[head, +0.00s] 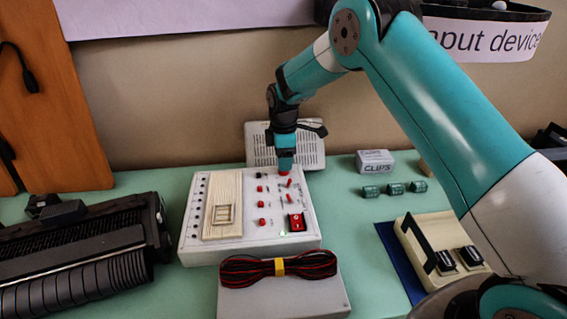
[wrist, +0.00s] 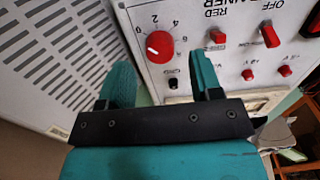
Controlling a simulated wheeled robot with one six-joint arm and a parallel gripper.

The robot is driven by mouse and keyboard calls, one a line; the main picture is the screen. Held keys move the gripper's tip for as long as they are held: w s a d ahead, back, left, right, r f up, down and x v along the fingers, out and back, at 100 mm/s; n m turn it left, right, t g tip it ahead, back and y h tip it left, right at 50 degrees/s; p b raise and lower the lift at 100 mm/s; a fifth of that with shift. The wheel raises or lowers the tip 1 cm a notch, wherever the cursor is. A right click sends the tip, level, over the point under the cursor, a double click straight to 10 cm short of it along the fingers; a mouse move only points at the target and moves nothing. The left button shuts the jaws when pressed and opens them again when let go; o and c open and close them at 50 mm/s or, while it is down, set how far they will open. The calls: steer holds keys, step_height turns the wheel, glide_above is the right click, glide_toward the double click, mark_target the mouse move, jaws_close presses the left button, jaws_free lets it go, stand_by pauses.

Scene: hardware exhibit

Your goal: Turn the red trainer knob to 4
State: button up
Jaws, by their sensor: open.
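The red trainer knob (wrist: 160,46) is a round dial on the white trainer panel (wrist: 222,18), with a printed scale around it. Its white mark points to the left, toward the low end of the scale and away from the 4. My gripper (wrist: 160,62) is open, with one teal finger on each side of the knob's near edge. The fingers look apart from the knob; the exact depth is hard to tell. In the head view my gripper (head: 285,156) hangs just above the knob (head: 285,170) at the back of the trainer, and its fingers are partly hidden.
Red switches (wrist: 218,36) sit close beside the right finger. A grey vented box (head: 262,148) stands behind the trainer. A grey case with a coiled cable (head: 278,268) lies in front.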

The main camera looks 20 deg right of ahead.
steer(key=shift+f, duration=1.55)
steer(key=c, duration=0.9)
